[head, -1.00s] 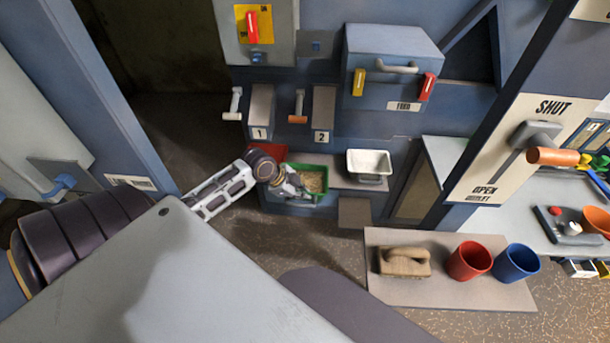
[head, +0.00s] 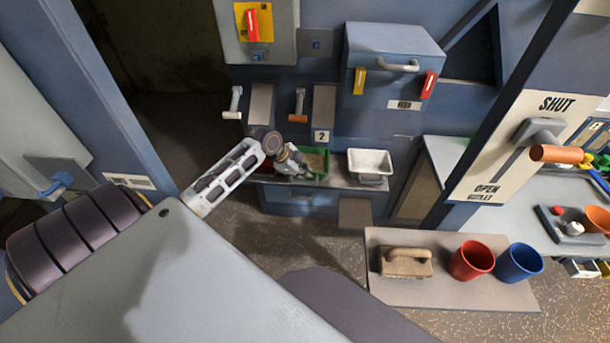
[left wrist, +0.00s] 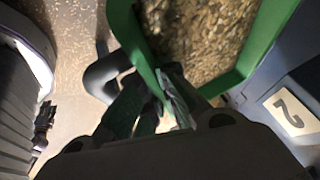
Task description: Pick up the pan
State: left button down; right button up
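The green pan (head: 325,165), full of brown grain, is in front of the machine, below the number 2 label. In the left wrist view its green wall (left wrist: 136,48) runs down to my fingers. My left gripper (head: 299,165) comes in from the left at the pan's near left side; in the left wrist view its fingers (left wrist: 160,105) are closed on the pan's edge. The exact grip on rim or handle is partly hidden, as is the pan's underside, so I cannot tell its height over the shelf. My right gripper is not in view.
A white pan (head: 370,163) sits on the shelf to the right. Below right, a board (head: 450,290) holds a brush (head: 405,262), a red cup (head: 471,260) and a blue cup (head: 519,262). Two levers and a blue bin (head: 392,60) are above. Speckled floor lies in front.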

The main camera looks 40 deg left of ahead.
pick_arm(q)
jog(key=w+a, duration=0.1)
jog(key=w, duration=0.1)
jog(key=shift+w+a+r, duration=0.1)
jog(key=shift+w+a, duration=0.25)
jog(key=shift+w, duration=0.05)
jog(key=shift+w+a, duration=0.5)
jog(key=shift+w, duration=0.35)
jog(key=shift+w+f, duration=0.15)
jog(key=shift+f, duration=0.05)
jog(key=shift+f+b, duration=0.3)
jog(key=shift+f, duration=0.2)
jog(key=shift+a+f, duration=0.1)
jog(key=shift+f, duration=0.25)
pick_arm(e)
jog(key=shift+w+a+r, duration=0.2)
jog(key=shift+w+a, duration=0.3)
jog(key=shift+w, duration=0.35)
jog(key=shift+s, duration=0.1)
